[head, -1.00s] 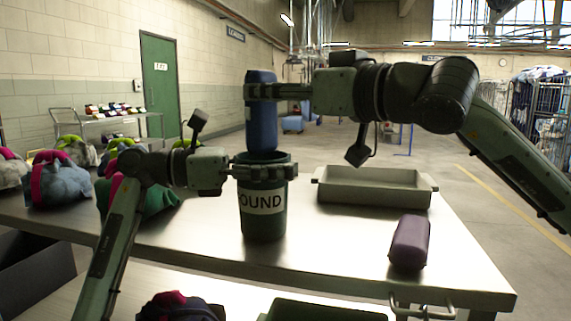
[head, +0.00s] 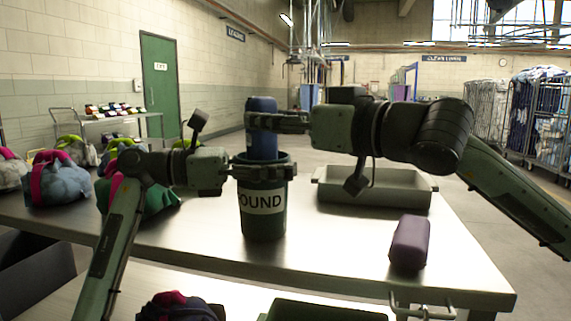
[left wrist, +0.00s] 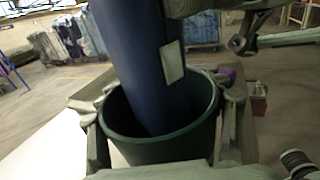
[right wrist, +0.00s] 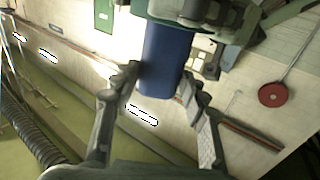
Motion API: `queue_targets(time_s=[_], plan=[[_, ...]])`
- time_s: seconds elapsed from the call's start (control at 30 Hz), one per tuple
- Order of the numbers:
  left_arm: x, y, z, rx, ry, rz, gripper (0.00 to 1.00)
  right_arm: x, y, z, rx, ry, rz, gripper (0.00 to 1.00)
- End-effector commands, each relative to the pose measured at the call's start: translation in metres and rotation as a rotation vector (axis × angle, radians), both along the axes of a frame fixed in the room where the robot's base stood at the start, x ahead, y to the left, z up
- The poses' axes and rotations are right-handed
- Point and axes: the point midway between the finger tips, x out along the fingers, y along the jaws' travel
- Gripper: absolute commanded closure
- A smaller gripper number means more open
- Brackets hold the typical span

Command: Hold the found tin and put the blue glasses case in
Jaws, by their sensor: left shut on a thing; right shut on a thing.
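The dark green found tin (head: 262,215), with a white label reading "OUND", stands upright on the steel table. My left gripper (head: 262,170) is shut around its upper part, and the left wrist view shows the fingers on both sides of the tin's rim (left wrist: 160,155). The blue glasses case (head: 262,140) stands upright with its lower end inside the tin's mouth; it also shows in the left wrist view (left wrist: 140,60) and the right wrist view (right wrist: 165,60). My right gripper (head: 265,122) is shut on the case's upper part, above the rim. The tin's bottom is hidden.
A purple case (head: 409,243) lies at the table's right front. A grey tray (head: 374,190) stands behind, right of the tin. Several bags, one grey with a pink strap (head: 58,180), stand on the left. The table between tin and purple case is clear.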

Motion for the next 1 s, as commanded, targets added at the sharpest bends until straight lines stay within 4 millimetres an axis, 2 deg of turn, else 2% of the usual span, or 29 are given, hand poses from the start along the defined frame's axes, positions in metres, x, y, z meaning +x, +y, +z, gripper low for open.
queue_targets(time_s=[0.37,0.4,0.57,0.87,1.0], plan=[[0.0000,-0.0001,-0.0006,0.001,0.000,0.000,0.69,-0.0002,-0.0001,-0.0031,0.001,-0.001,0.000,0.86],[0.0000,-0.0001,-0.0006,0.001,0.000,0.000,0.69,-0.0002,-0.0001,-0.0031,0.001,-0.001,0.000,0.52],[0.0000,-0.0001,-0.0005,0.001,0.000,0.000,0.69,-0.0002,-0.0001,-0.0031,0.001,-0.001,0.000,0.33],[-0.0001,-0.0001,-0.0005,0.001,0.000,0.000,0.69,-0.0005,-0.0007,-0.0035,0.000,0.000,0.000,0.32],[0.0000,-0.0001,-0.0005,0.001,0.000,0.000,0.69,-0.0078,-0.0090,-0.0032,0.000,-0.001,-0.003,0.32]])
